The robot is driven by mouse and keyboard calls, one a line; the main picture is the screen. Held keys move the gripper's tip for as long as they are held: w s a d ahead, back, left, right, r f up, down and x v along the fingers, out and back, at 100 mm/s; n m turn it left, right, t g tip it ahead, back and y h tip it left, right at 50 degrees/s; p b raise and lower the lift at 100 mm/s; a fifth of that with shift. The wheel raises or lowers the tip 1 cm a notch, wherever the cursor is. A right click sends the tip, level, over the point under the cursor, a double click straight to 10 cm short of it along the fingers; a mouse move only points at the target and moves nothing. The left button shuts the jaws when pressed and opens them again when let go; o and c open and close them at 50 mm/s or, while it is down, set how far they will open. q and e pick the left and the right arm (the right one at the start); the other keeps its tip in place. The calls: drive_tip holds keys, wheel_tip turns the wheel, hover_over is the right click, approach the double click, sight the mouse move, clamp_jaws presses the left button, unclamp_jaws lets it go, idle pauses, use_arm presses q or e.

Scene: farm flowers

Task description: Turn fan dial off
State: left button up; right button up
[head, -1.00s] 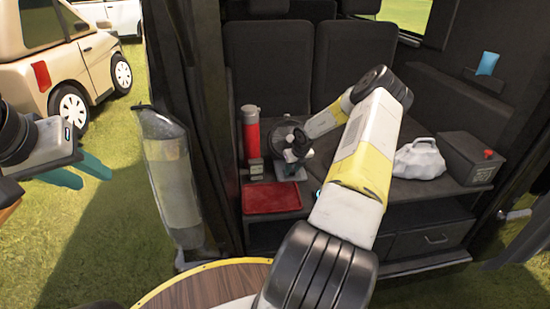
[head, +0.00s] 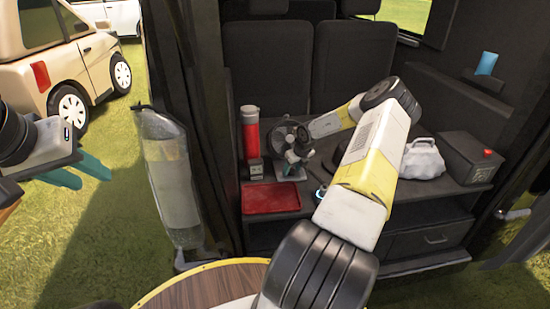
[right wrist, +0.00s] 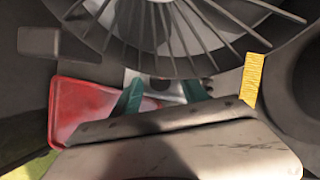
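The grey fan (head: 280,132) stands on the van's shelf, partly hidden behind my right wrist in the head view. In the right wrist view its wire grille (right wrist: 165,25) fills the top, close to the gripper. My right gripper (head: 290,172) is low in front of the fan. Its two green fingers are apart in the right wrist view (right wrist: 163,97), with a pale fan base and a dark round part (right wrist: 160,83), possibly the dial, between and beyond them. I cannot tell whether they touch it. My left gripper (head: 82,172) is open and empty over the grass.
A white bag (head: 423,160) and dark box (head: 470,157) stand right. A clear container (head: 170,185) hangs by the door edge.

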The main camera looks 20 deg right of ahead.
drive_tip(key=v, duration=0.7)
drive_tip(key=shift+r, duration=0.35)
drive_tip(key=shift+s, duration=0.1)
